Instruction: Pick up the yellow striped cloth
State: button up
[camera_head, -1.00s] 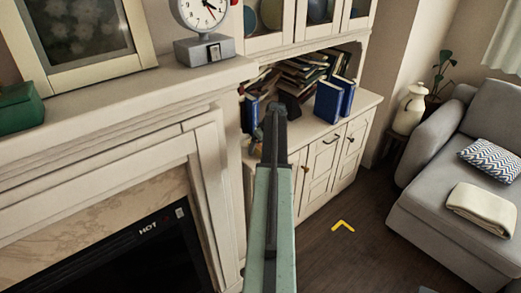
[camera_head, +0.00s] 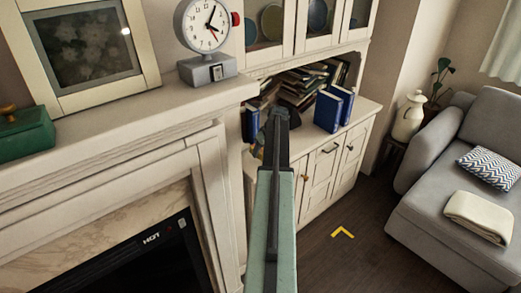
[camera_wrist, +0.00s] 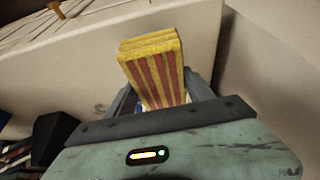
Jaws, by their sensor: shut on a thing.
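The yellow cloth with red stripes (camera_wrist: 155,72) is in my gripper (camera_wrist: 160,85) in the wrist view. It is folded in layers and stands up between the two grey fingers, which are shut on it. Its lower end is hidden behind the gripper body. In the head view my gripper (camera_head: 278,112) is at the far end of my arm, in front of the bookshelf. The cloth cannot be made out there.
The mantel (camera_head: 150,108) to the left holds a clock (camera_head: 207,30), a green box (camera_head: 25,136) and a framed picture (camera_head: 85,50). Blue books (camera_head: 333,108) stand on the white cabinet (camera_head: 325,165). A grey sofa (camera_head: 450,200) is at right. Dark floor is open between.

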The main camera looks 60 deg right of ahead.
jog(key=s+a, duration=0.2)
jog(key=s, duration=0.5)
jog(key=s+a+r+p, duration=0.1)
jog(key=s+a, duration=0.2)
jog(key=s, duration=0.4)
jog(key=shift+s, duration=0.15)
jog(key=o, duration=0.7)
jog(key=c, duration=0.5)
jog(key=shift+c, duration=0.2)
